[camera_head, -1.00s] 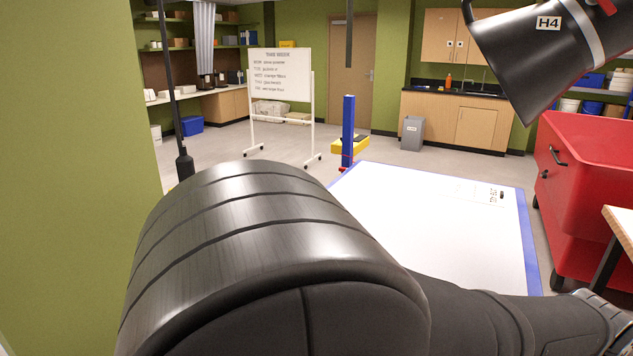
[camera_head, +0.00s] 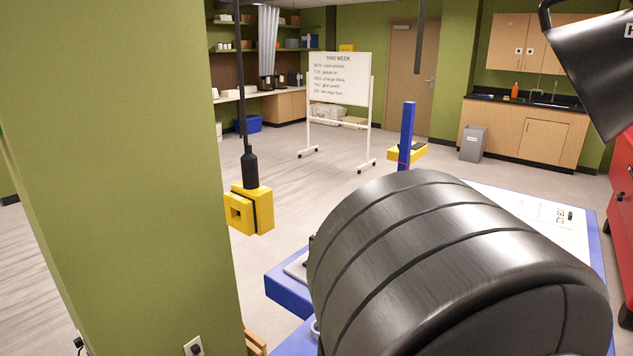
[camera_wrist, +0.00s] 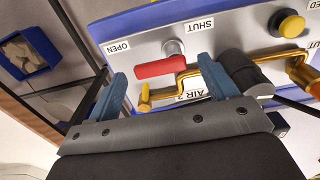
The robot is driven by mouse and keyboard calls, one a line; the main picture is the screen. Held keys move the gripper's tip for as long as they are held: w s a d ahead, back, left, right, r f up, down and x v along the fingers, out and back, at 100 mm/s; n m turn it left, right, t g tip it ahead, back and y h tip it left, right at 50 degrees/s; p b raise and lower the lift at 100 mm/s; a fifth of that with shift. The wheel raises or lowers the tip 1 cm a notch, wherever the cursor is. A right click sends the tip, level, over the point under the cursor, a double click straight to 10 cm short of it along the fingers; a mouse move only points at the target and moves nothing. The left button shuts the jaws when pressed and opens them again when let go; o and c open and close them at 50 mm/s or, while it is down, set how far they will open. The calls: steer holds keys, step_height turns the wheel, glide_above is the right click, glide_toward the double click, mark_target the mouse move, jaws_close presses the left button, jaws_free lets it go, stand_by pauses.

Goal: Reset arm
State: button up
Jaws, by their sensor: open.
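My gripper (camera_wrist: 161,76) shows in the wrist view with its two blue fingers spread wide apart. A red lever handle (camera_wrist: 158,69) on a grey valve stub appears between the fingertips; I cannot tell whether a finger touches it. The handle lies on a pale panel (camera_wrist: 140,48) with labels "OPEN" on the left and "SHUT" on the right. Nothing is held between the fingers. In the head view my dark arm link fills the lower right, and my gripper is hidden.
A green wall (camera_head: 110,170) stands at left. A yellow block (camera_head: 250,208) hangs near it. A white-topped table (camera_head: 545,215) lies behind my arm.

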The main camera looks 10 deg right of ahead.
step_height(320, 180, up, 17)
step_height(320, 180, down, 17)
steer(key=shift+r, duration=0.1)
steer(key=shift+f, duration=0.35)
steer(key=m, duration=0.2)
steer(key=shift+s+a+r+m, duration=0.1)
steer(key=shift+s+a+m, duration=0.05)
steer(key=shift+m, duration=0.25)
step_height(320, 180, up, 18)
steer(key=w+a+f+n+g, duration=0.3)
steer(key=w+a+f+n, duration=0.2)
steer(key=f+n, duration=0.1)
steer(key=shift+a, duration=0.4)
steer(key=shift+w, duration=0.15)
steer(key=shift+o, duration=0.4)
